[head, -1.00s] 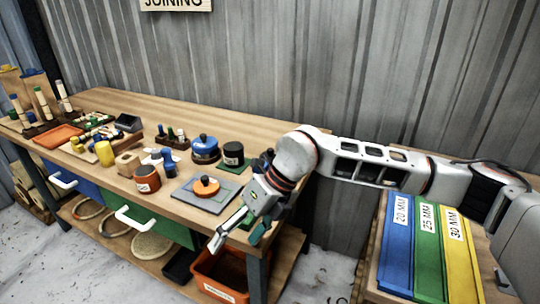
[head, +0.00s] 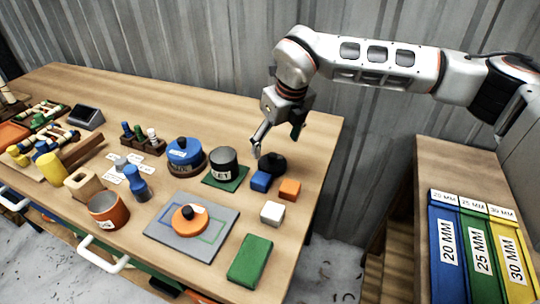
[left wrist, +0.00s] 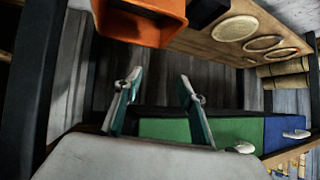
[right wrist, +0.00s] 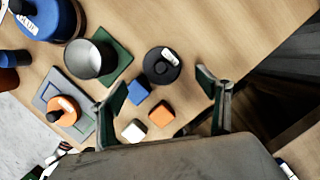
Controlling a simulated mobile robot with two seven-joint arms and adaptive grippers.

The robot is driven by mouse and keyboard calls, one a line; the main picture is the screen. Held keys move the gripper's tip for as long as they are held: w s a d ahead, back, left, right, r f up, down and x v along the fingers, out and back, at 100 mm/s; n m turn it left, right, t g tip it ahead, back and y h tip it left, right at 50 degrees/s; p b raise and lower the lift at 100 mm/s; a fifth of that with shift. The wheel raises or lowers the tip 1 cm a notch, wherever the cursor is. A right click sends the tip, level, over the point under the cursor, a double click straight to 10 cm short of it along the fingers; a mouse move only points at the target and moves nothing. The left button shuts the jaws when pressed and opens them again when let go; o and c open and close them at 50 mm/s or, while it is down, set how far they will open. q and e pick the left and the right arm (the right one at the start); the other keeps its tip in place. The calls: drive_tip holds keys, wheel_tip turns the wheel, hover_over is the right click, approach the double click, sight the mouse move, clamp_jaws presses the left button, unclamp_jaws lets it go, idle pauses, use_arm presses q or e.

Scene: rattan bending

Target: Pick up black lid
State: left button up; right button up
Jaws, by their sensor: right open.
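The black lid (head: 272,163) lies flat on the table near its right end, behind the blue cube. In the right wrist view the lid (right wrist: 162,68) is a round black disc with a knob and a white label. My right gripper (head: 278,143) is open and empty, above the lid with its fingers pointing down. In the right wrist view its fingers (right wrist: 162,84) stand apart, with the lid beyond and between them. My left gripper (left wrist: 158,88) shows only in the left wrist view, open and empty, by the green drawer front.
A blue cube (head: 261,181), an orange cube (head: 290,189) and a white cube (head: 272,212) lie close in front. A green block (head: 250,260) is nearer. The table behind the pots is clear.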

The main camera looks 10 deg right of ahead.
sight(273, 154)
drive_tip(key=shift+s+x, duration=0.2)
drive_tip(key=shift+x, duration=0.65)
drive_tip(key=x, duration=0.5)
drive_tip(key=shift+w, duration=0.4)
drive_tip(key=c, duration=1.1)
